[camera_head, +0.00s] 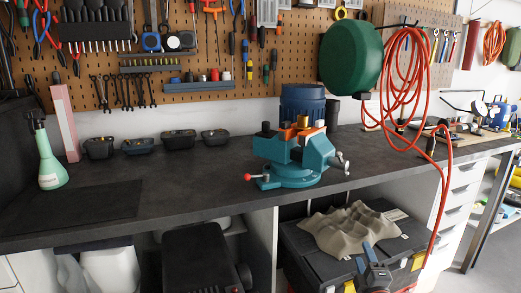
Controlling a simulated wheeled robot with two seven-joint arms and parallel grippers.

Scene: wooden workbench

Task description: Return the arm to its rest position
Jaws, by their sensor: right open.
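My right gripper (374,262) shows at the bottom of the head view, right of the middle, in front of the black toolbox and the cloth on it. It is open, and I see nothing between its fingers. Only its front end is in the picture. It is below the worktop and apart from the vise. My left gripper is not in view.
A teal vise (291,168) stands at the worktop's front edge, with an orange piece at its top. A beige cloth (350,232) lies on the black toolbox (300,243) below. A red hose (446,190) hangs at the right. A green spray bottle (48,160) and small black bins (178,140) stand on the worktop.

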